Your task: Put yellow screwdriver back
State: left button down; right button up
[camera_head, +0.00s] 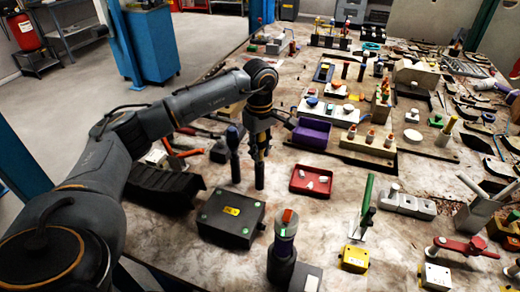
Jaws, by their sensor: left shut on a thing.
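My left arm comes in from the left and its gripper (257,128) points down over the workbench. It is shut on a slim tool with yellow showing, seemingly the yellow screwdriver (259,153), held upright. Below it stands a dark upright post (259,177); I cannot tell whether the tool is in the post or just above it. Just left of it stands a similar dark post with a blue-handled tool (234,138). The fingers hide part of the held tool. My right gripper is not in view.
A black box (231,218) with green dots is in front. A dark cylinder (284,240) with an orange top stands nearer. Parts crowd the right side of the bench.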

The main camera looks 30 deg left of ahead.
pick_arm(q)
jog(key=shift+f+b, duration=0.5)
jog(key=shift+f, duration=0.3)
dwell(0.4)
jog(key=c, duration=1)
grip_release()
notch_tip(320, 180, up, 12)
jog(key=shift+r, duration=0.1)
